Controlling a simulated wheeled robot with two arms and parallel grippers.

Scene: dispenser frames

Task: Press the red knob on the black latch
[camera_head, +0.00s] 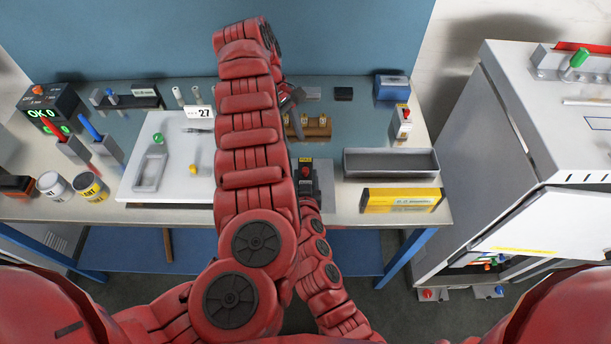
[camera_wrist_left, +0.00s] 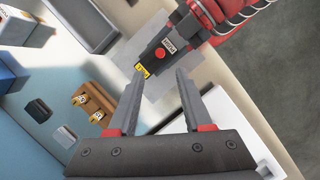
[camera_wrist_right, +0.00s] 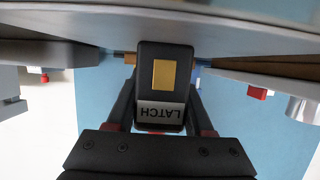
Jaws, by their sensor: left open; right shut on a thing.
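The black latch (camera_wrist_right: 163,75) is a small dark block with a "LATCH" label and a yellow patch. It also shows in the head view (camera_head: 307,182) and the left wrist view (camera_wrist_left: 165,46). Its red knob (camera_wrist_left: 160,54) faces my left gripper; it shows in the head view (camera_head: 305,173) too. My right gripper (camera_wrist_right: 160,105) is shut on the latch, one finger on each side. My left gripper (camera_wrist_left: 160,74) is open and empty; its fingertips point toward the latch's yellow-labelled end, and I see no contact. In the head view my left arm hides part of the table.
A wooden block with brass pieces (camera_head: 318,128) stands behind the latch. A grey tray (camera_head: 391,176) and a yellow level (camera_head: 402,197) lie to the right. A white board (camera_head: 134,190) with a grey plate (camera_head: 151,169) lies left. Cans (camera_head: 90,188) stand at far left.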

